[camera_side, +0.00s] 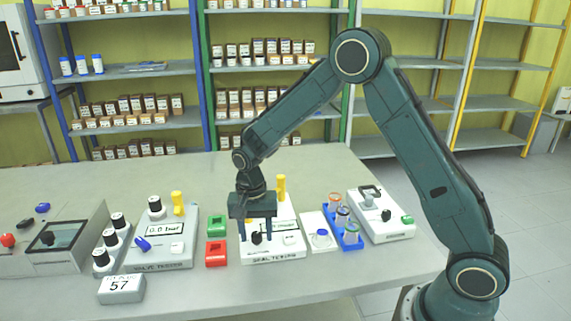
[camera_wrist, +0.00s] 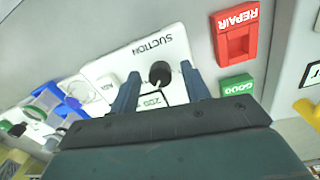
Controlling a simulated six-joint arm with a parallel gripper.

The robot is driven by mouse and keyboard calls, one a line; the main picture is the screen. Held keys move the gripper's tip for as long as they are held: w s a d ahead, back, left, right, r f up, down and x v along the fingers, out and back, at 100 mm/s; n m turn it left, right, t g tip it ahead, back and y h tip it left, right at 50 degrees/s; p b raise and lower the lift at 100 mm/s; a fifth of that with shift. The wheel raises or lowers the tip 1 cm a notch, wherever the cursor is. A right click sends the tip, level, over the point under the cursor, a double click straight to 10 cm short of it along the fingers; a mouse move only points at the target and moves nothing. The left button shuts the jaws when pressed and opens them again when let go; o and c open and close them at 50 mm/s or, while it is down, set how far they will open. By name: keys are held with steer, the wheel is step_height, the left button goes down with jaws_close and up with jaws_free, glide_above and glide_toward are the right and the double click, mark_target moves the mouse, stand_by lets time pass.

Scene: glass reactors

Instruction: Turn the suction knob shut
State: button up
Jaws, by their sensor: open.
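The black suction knob (camera_wrist: 160,73) sits on a white panel (camera_wrist: 103,68) beside the printed word SUCTION in the wrist view. In the side view the knob (camera_side: 257,238) is at the front of the white tester box (camera_side: 262,258). My gripper (camera_wrist: 159,78) is open, pointing down, with one finger on each side of the knob. Visible gaps separate both fingers from the knob in the wrist view. In the side view my gripper (camera_side: 256,232) is over the box and partly hides its top. A small display (camera_wrist: 153,100) is partly hidden by the gripper.
A red REPAIR bin (camera_side: 216,253) and a green GOOD bin (camera_side: 216,226) stand left of the box. A yellow post (camera_side: 281,188) rises behind.

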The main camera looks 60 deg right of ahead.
steer(key=c, duration=1)
steer(key=shift+n, duration=0.5)
steer(key=n, duration=0.8)
steer(key=shift+r, duration=0.1)
steer(key=n, duration=0.4)
steer(key=shift+d+n+t, duration=0.1)
steer(key=shift+n+t, duration=0.2)
steer(key=n, duration=0.4)
steer(key=shift+n, duration=0.3)
